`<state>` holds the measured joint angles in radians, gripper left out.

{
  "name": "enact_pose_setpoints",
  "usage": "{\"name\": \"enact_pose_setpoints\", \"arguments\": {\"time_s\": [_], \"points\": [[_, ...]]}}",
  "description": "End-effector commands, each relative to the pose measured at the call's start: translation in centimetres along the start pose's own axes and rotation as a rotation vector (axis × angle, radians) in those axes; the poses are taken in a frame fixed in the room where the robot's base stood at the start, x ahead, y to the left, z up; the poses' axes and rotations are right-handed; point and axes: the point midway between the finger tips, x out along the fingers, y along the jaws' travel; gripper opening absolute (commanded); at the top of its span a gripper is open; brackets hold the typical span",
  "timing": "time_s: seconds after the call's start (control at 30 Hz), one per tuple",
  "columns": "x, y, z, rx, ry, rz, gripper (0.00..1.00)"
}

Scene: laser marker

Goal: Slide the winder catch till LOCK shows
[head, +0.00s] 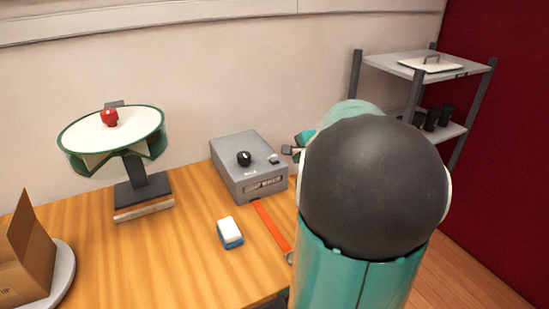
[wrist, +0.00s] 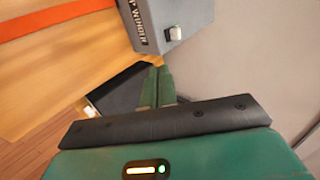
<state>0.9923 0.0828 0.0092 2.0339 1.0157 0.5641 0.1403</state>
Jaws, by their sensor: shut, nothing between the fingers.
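The winder is a grey box (head: 238,175) on the wooden table, with a black knob on top and a nameplate ending in WINDER on its front. A small pale catch (head: 273,159) sits on its top near the right edge; it also shows in the wrist view (wrist: 175,33). No LOCK word is readable. My gripper (head: 288,150) is at the box's right side, partly hidden by my arm. In the wrist view its green fingers (wrist: 157,68) are together and empty, just below the box corner and apart from the catch.
An orange strap (head: 273,228) runs from the box's front. A white and blue block (head: 230,233) lies before it. A round green-rimmed stand (head: 110,135) with a red knob is left. A cardboard box (head: 25,250) sits front left. A metal shelf (head: 425,66) stands right.

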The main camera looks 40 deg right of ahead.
Motion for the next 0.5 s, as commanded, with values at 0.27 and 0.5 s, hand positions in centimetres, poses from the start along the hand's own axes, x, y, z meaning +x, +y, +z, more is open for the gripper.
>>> {"name": "enact_pose_setpoints", "arguments": {"time_s": [0.27, 0.5], "points": [[2.1, 0.0, 0.3, -0.003, -0.005, 0.003, 0.00], [6.8, -0.1, 0.5, -0.003, -0.007, 0.004, 0.00]]}}
